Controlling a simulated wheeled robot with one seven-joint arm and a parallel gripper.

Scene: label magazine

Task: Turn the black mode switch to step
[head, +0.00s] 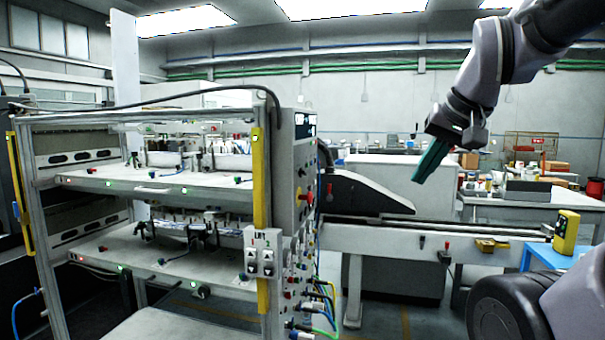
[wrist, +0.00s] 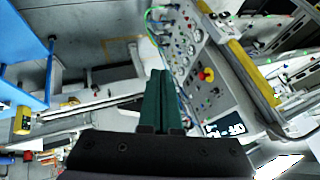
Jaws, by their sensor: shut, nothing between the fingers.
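The control panel (head: 303,170) is on the narrow right end of the machine frame in the head view, seen at a steep angle. In the wrist view the same panel (wrist: 212,98) lies right of my fingers, with a display, a red mushroom button and several small knobs. Which small knob is the black mode switch, and where it points, is too small to tell. My gripper (head: 420,180) has green fingers, pressed together and empty, tilted down in free air to the right of the panel. In the wrist view its fingertips (wrist: 163,73) are apart from the panel.
A yellow post (head: 261,180) and a grey LIFT button box (head: 264,252) stand beside the panel. Cables and connectors hang below it. A conveyor rail (head: 440,234) with a dark sloped cover (head: 365,193) runs right of the machine. The air between gripper and panel looks clear.

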